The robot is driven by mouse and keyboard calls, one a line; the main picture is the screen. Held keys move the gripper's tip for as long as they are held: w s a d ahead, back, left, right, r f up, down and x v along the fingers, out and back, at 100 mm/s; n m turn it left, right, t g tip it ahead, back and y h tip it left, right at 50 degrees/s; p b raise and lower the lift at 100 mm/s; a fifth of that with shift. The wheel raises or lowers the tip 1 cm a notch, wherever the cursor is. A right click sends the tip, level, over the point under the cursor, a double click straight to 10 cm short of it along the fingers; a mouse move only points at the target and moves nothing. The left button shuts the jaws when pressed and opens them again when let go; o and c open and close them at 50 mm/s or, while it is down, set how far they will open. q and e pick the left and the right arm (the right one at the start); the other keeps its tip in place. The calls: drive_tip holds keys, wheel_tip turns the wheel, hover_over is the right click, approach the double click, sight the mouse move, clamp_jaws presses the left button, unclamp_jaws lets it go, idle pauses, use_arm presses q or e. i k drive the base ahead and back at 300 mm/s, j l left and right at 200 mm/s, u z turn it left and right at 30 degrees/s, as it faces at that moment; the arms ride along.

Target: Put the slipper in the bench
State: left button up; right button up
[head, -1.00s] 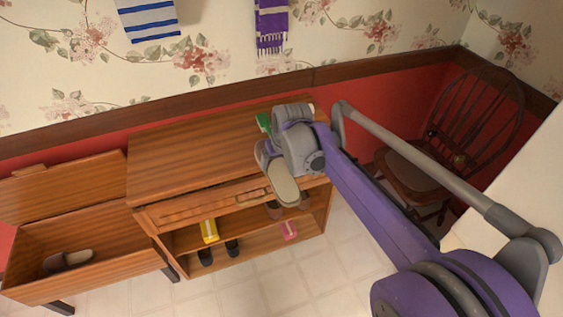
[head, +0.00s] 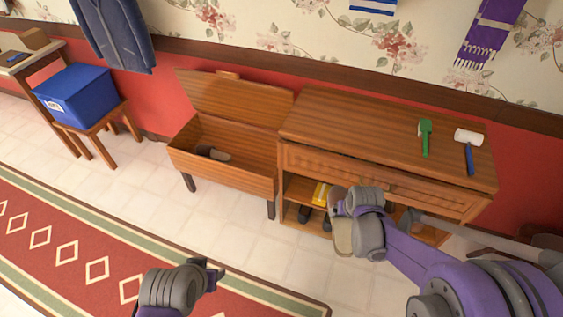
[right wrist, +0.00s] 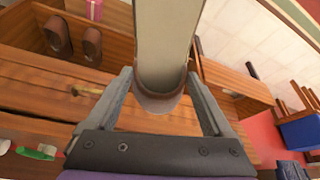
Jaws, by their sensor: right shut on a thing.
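My right gripper (head: 350,212) is shut on a beige-soled slipper (head: 342,236), held in the air in front of the shoe cabinet. In the right wrist view the slipper (right wrist: 165,45) sits between both fingers, its brown rounded end nearest the palm. The wooden bench (head: 222,180) stands left of the cabinet with its lid raised. Another dark slipper (head: 212,153) lies inside it. The held slipper is right of the bench and apart from it. My left gripper (head: 212,272) is low in the head view over the floor, with nothing visible in it; its finger gap is unclear.
The cabinet (head: 390,125) carries a green brush (head: 425,135) and a lint roller (head: 468,140); its shelves hold shoes and a yellow box (head: 321,193). A blue box (head: 75,95) sits on a stool at left. Floor before the bench is clear up to the rug (head: 80,240).

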sight(258, 168)
drive_tip(key=i+j+u, duration=0.5)
drive_tip(key=i+u, duration=0.25)
drive_tip(key=i+j+z, duration=0.3)
drive_tip(key=i+j, duration=0.6)
